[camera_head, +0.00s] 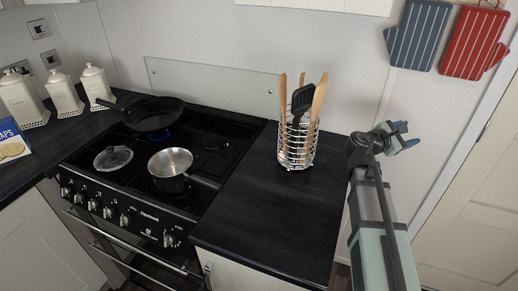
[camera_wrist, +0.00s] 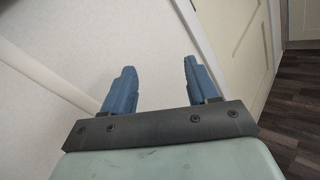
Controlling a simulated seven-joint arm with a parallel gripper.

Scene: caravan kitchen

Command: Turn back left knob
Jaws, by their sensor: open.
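The black stove (camera_head: 206,205) stands left of the dark worktop, with a row of several silver knobs (camera_head: 107,212) along its front panel. The knob markings are too small to read, so I cannot tell which one is the back left knob. A black frying pan (camera_head: 155,112) sits on the back left burner, with a blue glow under its edge. My gripper (camera_head: 406,135) is far to the right of the stove, raised beside the wall. In the wrist view its two blue fingers (camera_wrist: 160,68) are apart, with nothing between them.
A steel saucepan (camera_head: 170,162) sits on the front of the hob, its handle pointing right. A glass lid (camera_head: 113,158) lies left of it. A wire utensil holder (camera_head: 296,148) stands on the worktop (camera_head: 270,215) between stove and gripper. Oven mitts (camera_head: 418,35) hang above.

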